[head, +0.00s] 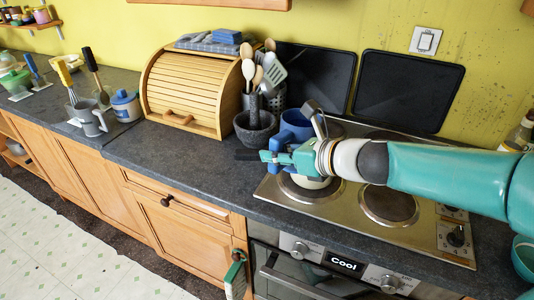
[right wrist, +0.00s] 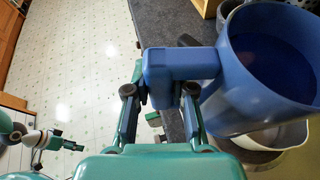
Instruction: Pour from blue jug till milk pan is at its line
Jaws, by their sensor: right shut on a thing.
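The blue jug (head: 296,122) is over the left part of the hob in the head view, partly behind my right gripper (head: 276,158). In the right wrist view my right gripper (right wrist: 160,100) is shut on the jug's handle (right wrist: 174,70). The jug (right wrist: 262,92) shows its open mouth and dark blue inside; I cannot tell its liquid level. The pale milk pan (head: 308,184) is below the jug, mostly hidden by my gripper. Its rim shows in the right wrist view (right wrist: 291,137); its line and contents are hidden. What seems my left gripper (right wrist: 66,142) is small at lower left there.
A stone mortar (head: 254,132) and a crock of utensils stand left of the hob (head: 270,190), near a wooden bread bin (head: 190,92). Dark boards (head: 408,88) lean on the wall behind. The counter (head: 180,160) before the bread bin is clear. The oven display reads "Cool".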

